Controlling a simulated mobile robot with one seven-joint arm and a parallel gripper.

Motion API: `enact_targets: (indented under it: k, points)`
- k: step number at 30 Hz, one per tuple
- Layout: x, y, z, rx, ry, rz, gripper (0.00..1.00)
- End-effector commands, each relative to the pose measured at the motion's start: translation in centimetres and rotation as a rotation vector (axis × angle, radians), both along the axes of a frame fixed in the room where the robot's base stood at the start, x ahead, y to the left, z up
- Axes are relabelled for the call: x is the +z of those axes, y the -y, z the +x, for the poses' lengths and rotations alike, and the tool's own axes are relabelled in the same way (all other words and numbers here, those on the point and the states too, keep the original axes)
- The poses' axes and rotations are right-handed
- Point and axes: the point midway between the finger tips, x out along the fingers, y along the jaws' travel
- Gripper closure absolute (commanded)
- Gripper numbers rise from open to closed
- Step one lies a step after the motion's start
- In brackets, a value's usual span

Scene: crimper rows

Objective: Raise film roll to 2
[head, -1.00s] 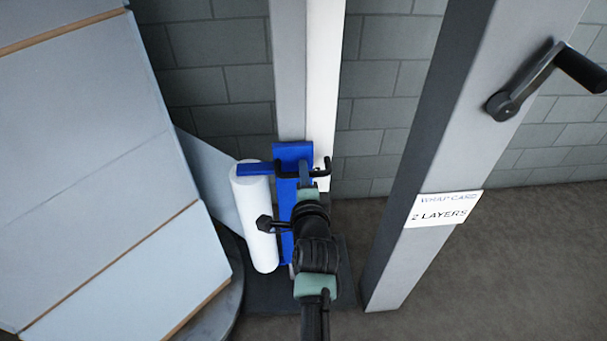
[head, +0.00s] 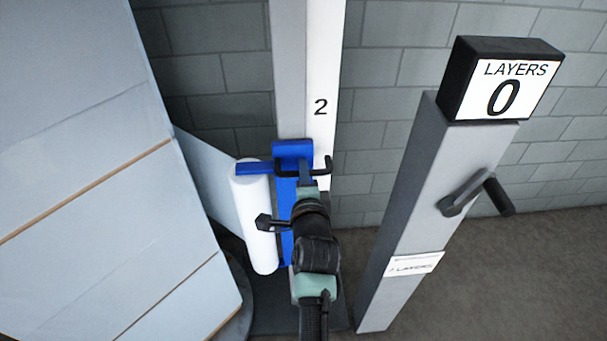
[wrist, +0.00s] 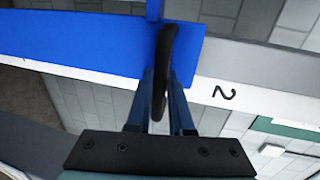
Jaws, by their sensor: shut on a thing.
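The white film roll (head: 254,215) stands upright on a blue carriage (head: 292,149) on the mast, in the head view. A black handle (head: 325,166) sticks out from the carriage. My gripper (head: 306,174) is at the carriage, and in the wrist view (wrist: 160,90) its fingers are shut on the black handle (wrist: 164,60). The mark 2 (head: 320,107) is on the white strip of the mast, above the carriage. It also shows in the wrist view (wrist: 224,95), right of the blue carriage.
A grey post (head: 425,190) with a crank (head: 477,195) and a card stands at the right. The box on its top (head: 505,80) reads LAYERS 0. A large wrapped load (head: 90,170) fills the left. A block wall (head: 390,75) stands behind.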

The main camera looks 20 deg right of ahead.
Motion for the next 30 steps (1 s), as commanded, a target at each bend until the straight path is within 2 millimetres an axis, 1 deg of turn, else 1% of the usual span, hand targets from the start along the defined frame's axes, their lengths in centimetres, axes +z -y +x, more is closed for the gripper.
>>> enact_targets:
  k: [1,3,9,12,15,18,30]
  points:
    - [2.8,0.0,0.1,0.0,0.007,-0.001,1.0]
    - [4.4,0.0,0.1,0.0,0.007,0.0,1.0]
    - [8.0,0.0,0.1,0.0,0.007,0.0,1.0]
    - [9.2,0.0,0.1,0.0,0.006,0.0,1.0]
    - [10.0,0.0,0.1,0.0,0.006,-0.001,1.0]
    - [10.4,0.0,0.0,0.0,0.003,0.0,1.0]
    - [10.5,0.0,0.0,0.0,0.0,0.001,1.0]
